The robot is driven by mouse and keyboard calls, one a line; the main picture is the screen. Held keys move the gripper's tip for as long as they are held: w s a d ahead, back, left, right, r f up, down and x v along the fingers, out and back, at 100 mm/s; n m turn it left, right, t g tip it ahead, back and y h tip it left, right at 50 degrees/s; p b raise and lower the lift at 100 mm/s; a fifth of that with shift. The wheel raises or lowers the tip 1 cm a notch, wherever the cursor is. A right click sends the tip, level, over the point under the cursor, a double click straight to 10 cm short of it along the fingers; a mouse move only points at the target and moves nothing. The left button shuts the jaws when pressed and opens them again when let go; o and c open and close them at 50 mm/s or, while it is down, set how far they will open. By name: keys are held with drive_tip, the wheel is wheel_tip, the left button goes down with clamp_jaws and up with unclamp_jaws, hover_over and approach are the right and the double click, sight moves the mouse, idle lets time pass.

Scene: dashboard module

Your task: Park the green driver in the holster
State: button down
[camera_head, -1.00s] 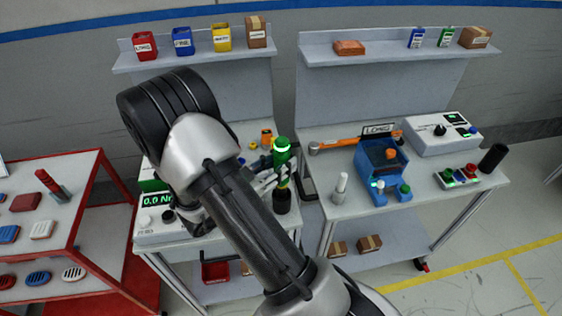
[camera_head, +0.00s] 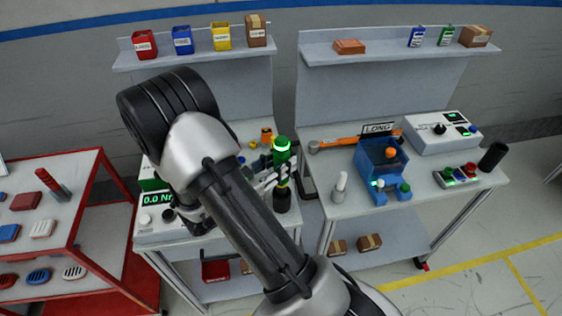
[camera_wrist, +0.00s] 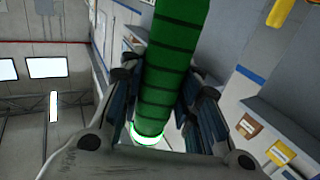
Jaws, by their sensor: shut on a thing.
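The green driver (camera_head: 282,148) stands upright near the right edge of the left bench, with a lit ring near its top. My gripper (camera_head: 279,176) is shut around it. In the wrist view, the green ribbed body of the driver (camera_wrist: 168,70) runs between the two fingers of my gripper (camera_wrist: 165,100), and its glowing ring shows close to the palm. A dark cylindrical holster (camera_head: 282,200) is directly below the driver. The driver's lower end meets or enters the holster's top; how deep it sits I cannot tell.
My arm hides much of the left bench (camera_head: 225,228). The right bench carries a blue fixture (camera_head: 381,165), a white bottle-like piece (camera_head: 340,187), an orange-handled tool (camera_head: 340,144) and a black cylinder (camera_head: 492,157). A red rack (camera_head: 75,235) stands at the left.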

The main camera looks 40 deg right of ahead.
drive_tip(key=shift+f+b, duration=0.4)
drive_tip(key=shift+f, duration=0.15)
idle(0.4)
drive_tip(key=c, duration=1.1)
unclamp_jaws()
drive_tip(key=shift+f, duration=0.1)
